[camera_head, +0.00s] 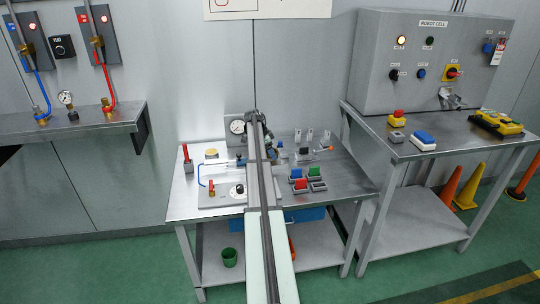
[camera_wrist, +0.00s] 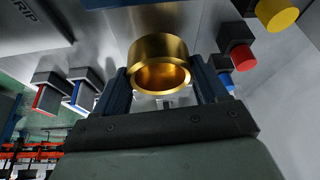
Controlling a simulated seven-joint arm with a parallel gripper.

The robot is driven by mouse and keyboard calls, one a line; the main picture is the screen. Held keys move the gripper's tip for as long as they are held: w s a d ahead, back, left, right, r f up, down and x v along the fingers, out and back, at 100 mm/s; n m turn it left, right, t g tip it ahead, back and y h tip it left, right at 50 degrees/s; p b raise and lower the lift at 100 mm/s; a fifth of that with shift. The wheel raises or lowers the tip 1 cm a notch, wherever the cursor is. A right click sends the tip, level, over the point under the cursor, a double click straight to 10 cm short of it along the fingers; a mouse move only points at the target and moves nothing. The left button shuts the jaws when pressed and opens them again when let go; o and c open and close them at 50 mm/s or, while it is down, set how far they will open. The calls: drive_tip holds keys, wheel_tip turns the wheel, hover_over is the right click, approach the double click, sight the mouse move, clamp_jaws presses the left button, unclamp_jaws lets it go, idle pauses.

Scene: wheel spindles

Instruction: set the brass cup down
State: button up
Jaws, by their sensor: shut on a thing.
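The brass cup (camera_wrist: 160,62) is a short, shiny gold ring-shaped piece in the wrist view, with its open mouth facing the camera. My gripper (camera_wrist: 162,84) is shut on it, with one dark blue finger on each side. In the head view my gripper (camera_head: 268,146) is over the back middle of the steel bench, mostly hidden behind my own arm. I cannot make out the cup there. Whether the cup touches anything beneath it is not visible.
Small red, blue and green bins (camera_head: 300,185) stand on the bench right of my arm. A dial gauge (camera_head: 237,127) stands at the back. A red-topped post (camera_head: 187,158) stands at the left. The wrist view shows a red knob (camera_wrist: 242,58) and a yellow knob (camera_wrist: 278,13).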

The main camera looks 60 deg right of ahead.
drive_tip(key=shift+f, duration=0.95)
drive_tip(key=o, duration=1.2)
drive_tip(key=shift+f, duration=0.15)
drive_tip(key=shift+o, duration=0.2)
drive_tip(key=v, duration=1.2)
